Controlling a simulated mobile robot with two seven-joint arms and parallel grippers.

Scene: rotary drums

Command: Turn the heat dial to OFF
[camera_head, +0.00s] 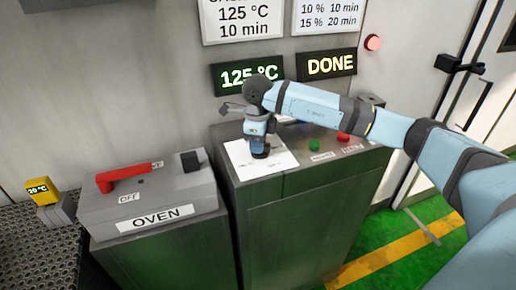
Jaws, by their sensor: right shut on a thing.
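My right gripper (259,146) points down over the white label panel (282,162) on top of the green-grey console. It is shut on a small dark dial (261,154), which I take to be the heat dial. The gripper hides most of the dial, so I cannot tell which marking it points at. The print on the panel is too small to read. A display (247,75) on the wall behind reads 125 °C, partly covered by my right wrist. My left gripper is not in view.
A green button (314,144) and a red button (343,137) sit right of the dial. A wall display (331,65) reads DONE, near a lit red lamp (373,43).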

